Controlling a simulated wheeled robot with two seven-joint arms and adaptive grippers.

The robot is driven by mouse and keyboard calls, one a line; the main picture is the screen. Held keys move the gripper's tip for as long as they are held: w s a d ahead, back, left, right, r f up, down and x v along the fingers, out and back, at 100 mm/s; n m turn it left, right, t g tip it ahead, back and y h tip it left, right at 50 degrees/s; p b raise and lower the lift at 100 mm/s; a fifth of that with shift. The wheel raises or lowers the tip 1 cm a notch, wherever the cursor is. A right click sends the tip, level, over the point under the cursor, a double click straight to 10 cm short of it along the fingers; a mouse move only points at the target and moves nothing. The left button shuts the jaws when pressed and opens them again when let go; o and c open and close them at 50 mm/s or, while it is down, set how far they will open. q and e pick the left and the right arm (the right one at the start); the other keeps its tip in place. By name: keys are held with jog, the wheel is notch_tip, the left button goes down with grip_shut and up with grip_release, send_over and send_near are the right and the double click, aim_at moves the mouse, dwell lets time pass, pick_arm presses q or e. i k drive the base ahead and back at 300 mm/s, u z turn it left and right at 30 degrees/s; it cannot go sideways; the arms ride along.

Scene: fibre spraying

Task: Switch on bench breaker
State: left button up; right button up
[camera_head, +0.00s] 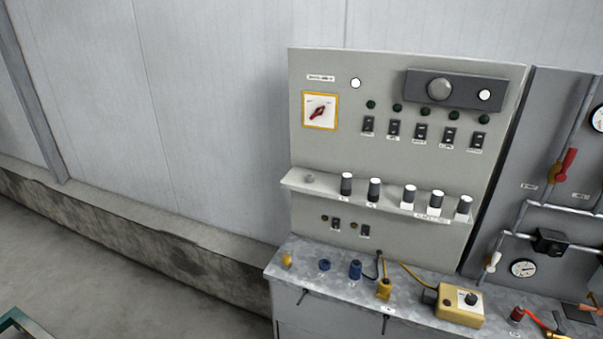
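The bench's control panel (330,155) is a grey upright board right of the middle. A red rotary handle (318,112) sits on a white square plate with a yellow frame (306,122) at the panel's upper left; it is tilted, and its lettering is too small to read. A white round lamp (355,83) is above it to the right. A row of small black switches (394,129) runs to the right, with dark green lamps (398,107) above them. Two more small switches (336,223) are low on the panel. Neither gripper is in view.
A narrow shelf (300,182) carries several black-and-white cylinders (375,189). The metal bench top (340,282) holds a yellow box (460,305), blue parts (355,269) and cables. A grey board with pipes and gauges (523,268) stands at right.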

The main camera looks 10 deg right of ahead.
aim_at(479, 138)
jog(key=z, duration=1.45)
